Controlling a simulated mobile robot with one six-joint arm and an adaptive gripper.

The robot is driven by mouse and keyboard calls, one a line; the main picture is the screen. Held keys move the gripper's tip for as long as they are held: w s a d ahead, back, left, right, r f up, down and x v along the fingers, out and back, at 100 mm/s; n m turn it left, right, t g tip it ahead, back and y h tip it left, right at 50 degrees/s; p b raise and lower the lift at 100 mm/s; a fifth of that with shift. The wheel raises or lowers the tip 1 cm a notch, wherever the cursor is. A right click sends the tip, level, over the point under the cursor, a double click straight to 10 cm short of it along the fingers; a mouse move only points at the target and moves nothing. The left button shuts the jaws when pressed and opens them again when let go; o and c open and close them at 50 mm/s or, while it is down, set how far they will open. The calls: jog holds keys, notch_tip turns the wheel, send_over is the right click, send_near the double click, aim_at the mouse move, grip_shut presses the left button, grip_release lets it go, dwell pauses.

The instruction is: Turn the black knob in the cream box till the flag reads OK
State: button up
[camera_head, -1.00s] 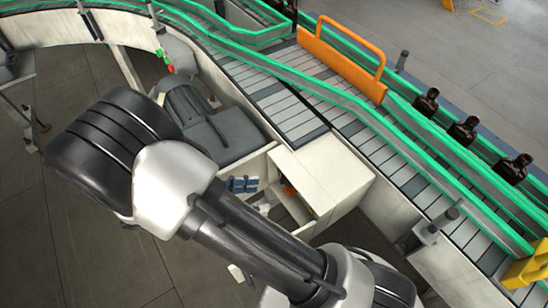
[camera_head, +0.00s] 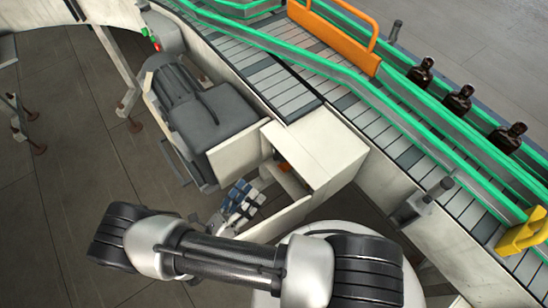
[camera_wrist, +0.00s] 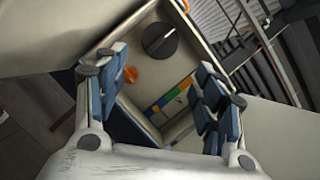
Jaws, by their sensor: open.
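The cream box (camera_head: 325,148) stands beside the conveyor, its front open toward my arm. In the wrist view the black knob (camera_wrist: 160,41) is on the box's inner back wall, with a pale line across its face. An orange part (camera_wrist: 130,75) sits left of and below the knob in that view. A strip with blue, yellow and green patches (camera_wrist: 171,96) lies below; I cannot read a flag or any OK. My gripper (camera_wrist: 162,66) is open and empty, its blue-padded fingers spread either side of the opening, apart from the knob. In the head view my gripper (camera_head: 240,197) is at the opening; the knob is hidden.
The conveyor (camera_head: 290,90) with green rails runs behind the box, with an orange guard (camera_head: 333,40) over it. Several dark bottles (camera_head: 459,100) stand on the far lane. A dark grey machine (camera_head: 212,113) is left of the box. The floor at left is mostly open.

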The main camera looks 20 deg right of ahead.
aim_at(274, 157)
jog(key=x, duration=1.2)
jog(key=shift+d+b, duration=0.1)
jog(key=shift+b, duration=0.25)
jog(key=c, duration=0.8)
jog(key=shift+m+h+b, duration=0.3)
jog(key=shift+m, duration=0.2)
jog(key=m+b, duration=0.1)
jog(key=m+g+h, duration=0.1)
jog(key=m, duration=0.1)
jog(key=shift+w+f+m+g+b, duration=0.15)
jog(key=shift+w+m+g+b, duration=0.05)
jog(key=shift+m+g+b, duration=0.15)
jog(key=shift+w+m+g+h+b, duration=0.1)
jog(key=shift+m+g+h+b, duration=0.55)
jog(key=shift+m, duration=0.9)
jog(key=shift+w+m+g+h+b, duration=0.1)
jog(key=shift+m+g+h+b, duration=0.2)
jog(key=shift+m+g, duration=0.85)
jog(key=shift+m+t, duration=0.35)
jog(key=shift+m, duration=0.2)
